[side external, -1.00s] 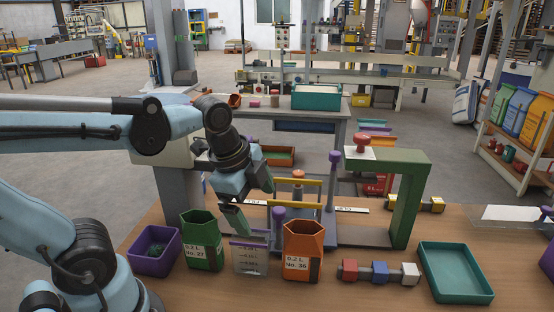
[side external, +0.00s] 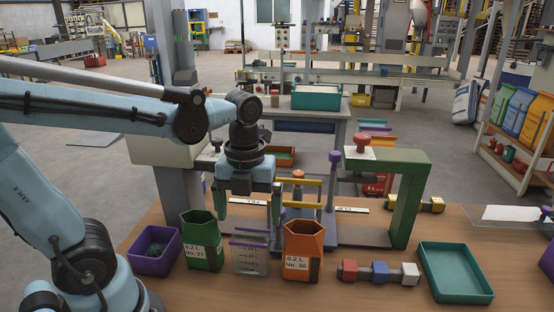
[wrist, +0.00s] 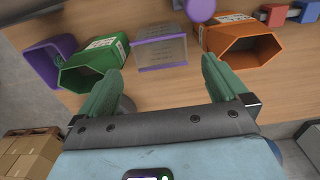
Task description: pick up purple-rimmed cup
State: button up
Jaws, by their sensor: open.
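The purple-rimmed cup (side external: 250,262) is clear, with measuring marks and a purple rim. It stands upright on the wooden bench between the green hexagonal cup No. 27 (side external: 203,257) and the orange hexagonal cup No. 36 (side external: 303,262). My gripper (side external: 249,215) is open and empty, above and behind the cup, its fingers pointing down. In the wrist view the purple-rimmed cup (wrist: 162,48) lies ahead of the gap between my green fingertips (wrist: 161,68), apart from them. The green cup (wrist: 90,62) is left of it and the orange cup (wrist: 243,42) right.
A purple bin (side external: 155,262) stands at the left. A green arch frame (side external: 407,210), a row of coloured blocks (side external: 380,273) and a teal tray (side external: 456,288) are to the right. Bare bench lies in front.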

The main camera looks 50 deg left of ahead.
aim_at(251, 244)
jog(key=shift+f, duration=4.55)
jog(key=c, duration=0.8)
